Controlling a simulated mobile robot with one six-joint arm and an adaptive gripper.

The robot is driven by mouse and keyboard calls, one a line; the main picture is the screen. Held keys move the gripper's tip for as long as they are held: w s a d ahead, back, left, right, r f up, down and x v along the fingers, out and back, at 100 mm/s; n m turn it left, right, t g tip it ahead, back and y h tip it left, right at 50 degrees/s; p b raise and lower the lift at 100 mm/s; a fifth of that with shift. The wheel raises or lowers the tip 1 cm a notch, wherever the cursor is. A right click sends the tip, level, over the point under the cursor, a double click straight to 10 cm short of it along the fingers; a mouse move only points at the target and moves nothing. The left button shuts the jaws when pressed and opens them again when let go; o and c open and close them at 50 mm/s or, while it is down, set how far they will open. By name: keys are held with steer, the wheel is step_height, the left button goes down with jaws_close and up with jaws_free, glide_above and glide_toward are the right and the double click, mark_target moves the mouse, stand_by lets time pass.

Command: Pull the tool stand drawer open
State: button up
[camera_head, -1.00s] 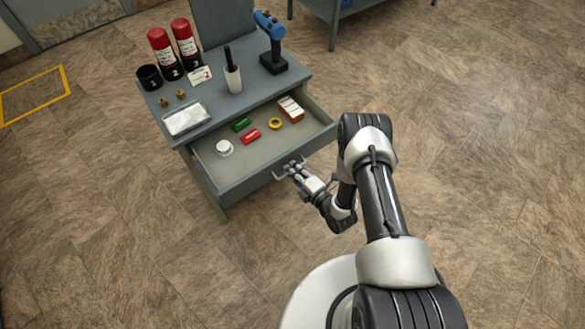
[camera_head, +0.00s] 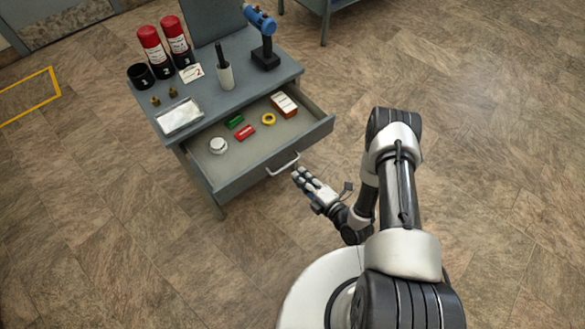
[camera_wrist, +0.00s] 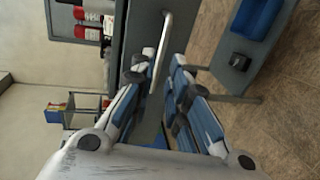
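The grey tool stand drawer (camera_head: 312,140) is pulled out of the stand, with its inside and contents in view. Its bar handle (camera_head: 283,165) is on the drawer front. My gripper (camera_head: 299,174) is just in front of the handle, slightly apart from it, on the floor side.
In the drawer lie a white round item (camera_head: 218,146), a red item (camera_head: 245,132), a green item (camera_head: 235,121), a yellow ring (camera_head: 268,119) and a box (camera_head: 284,104). Red bottles (camera_head: 151,48) and a blue tool (camera_head: 262,20) stand on the stand top (camera_head: 208,96). Floor to the right is clear.

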steer(key=v, duration=0.4)
stand_by(0.5)
steer(key=w+d+r+m+g+h, duration=0.25)
steer(key=w+d+r, duration=0.35)
steer(key=w+r, duration=0.4)
steer(key=s+d+r+m+g+h, duration=0.15)
steer(key=r+m, duration=0.25)
steer(key=r, duration=0.4)
steer(key=d+r+m+h, duration=0.2)
steer(key=r+m+h, duration=0.1)
steer(key=r, duration=0.4)
steer(key=s+d+r+m+g+h, duration=0.1)
steer(key=d+r+m+h, duration=0.2)
steer(key=r, duration=0.5)
steer(key=s+a+r+m+g, duration=0.1)
steer(key=s+a+r+m, duration=0.1)
steer(key=s, duration=0.6)
steer(key=s+a+r+m+g, duration=0.1)
steer(key=s+a+r+m, duration=0.1)
steer(key=s+r+m, duration=0.3)
steer(key=s+a+r+m+g+y, duration=0.1)
steer(key=s+a+r+m, duration=0.2)
steer(key=s, duration=1)
steer(key=shift+r+m, duration=0.4)
steer(key=shift+m, duration=0.75)
